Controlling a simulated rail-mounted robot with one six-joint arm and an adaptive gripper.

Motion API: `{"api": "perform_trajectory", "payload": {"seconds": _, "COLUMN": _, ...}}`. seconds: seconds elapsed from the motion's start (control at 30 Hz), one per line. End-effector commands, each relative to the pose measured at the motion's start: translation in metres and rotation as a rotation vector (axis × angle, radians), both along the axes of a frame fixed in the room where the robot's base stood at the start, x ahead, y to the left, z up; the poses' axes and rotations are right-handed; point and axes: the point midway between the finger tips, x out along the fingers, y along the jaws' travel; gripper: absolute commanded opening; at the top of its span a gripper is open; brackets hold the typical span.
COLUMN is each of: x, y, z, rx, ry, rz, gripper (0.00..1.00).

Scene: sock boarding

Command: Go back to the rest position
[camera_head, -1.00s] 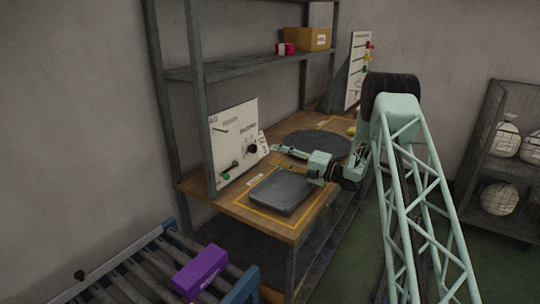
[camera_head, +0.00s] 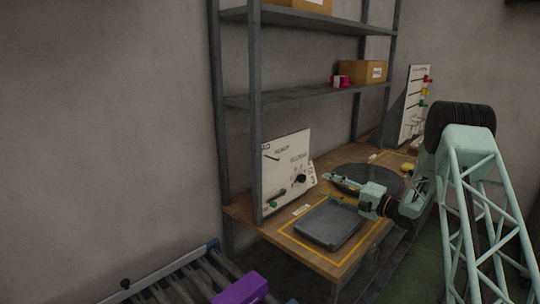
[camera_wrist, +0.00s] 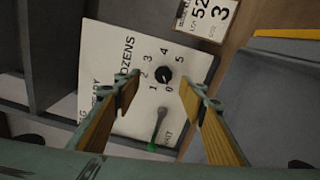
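My gripper (camera_head: 328,186) reaches over the wooden bench (camera_head: 240,213) toward the white control panel (camera_head: 285,155). In the wrist view my gripper (camera_wrist: 160,92) is open. Its two orange-padded fingers stand wide apart with nothing between them. Behind them is the panel (camera_wrist: 103,45) with a black dial (camera_wrist: 163,74), numbered around, and a lever (camera_wrist: 158,124) with a green end. The fingers appear apart from the dial, but the exact gap cannot be told. The dial also shows in the head view (camera_head: 299,180).
A dark grey slab (camera_head: 330,223) lies inside a yellow outline on the bench. A dark round plate (camera_head: 385,180) lies behind my gripper. Shelf posts (camera_head: 257,130) rise by the panel. A roller conveyor (camera_head: 170,284) with a purple block (camera_head: 240,288) is at the front.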

Motion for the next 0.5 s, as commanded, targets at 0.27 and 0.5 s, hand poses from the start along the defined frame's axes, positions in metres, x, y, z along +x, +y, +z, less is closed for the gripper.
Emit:
{"api": "perform_trajectory", "payload": {"seconds": 0.27, "x": 0.015, "y": -0.001, "z": 0.042, "rx": -0.013, "ry": 0.071, "rz": -0.091, "gripper": 0.38}}
{"api": "perform_trajectory", "payload": {"seconds": 0.5, "x": 0.024, "y": -0.003, "z": 0.079, "rx": -0.012, "ry": 0.142, "rz": -0.183, "gripper": 0.38}}
